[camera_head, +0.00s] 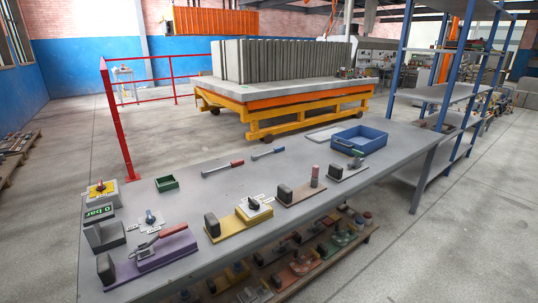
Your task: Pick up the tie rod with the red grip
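The tie rod with the red grip (222,169) lies flat near the far edge of the grey table. Its red grip points right and its grey shaft points left. A similar rod with a blue grip (268,153) lies a little to its right, apart from it. Neither of my grippers shows in the head view.
A small green box (166,184) stands left of the rods, and a blue tray (359,140) stands at the right. Fixtures on purple (180,247), yellow (238,221) and brown (302,190) bases line the near edge. The table (235,190) around the rods is clear.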

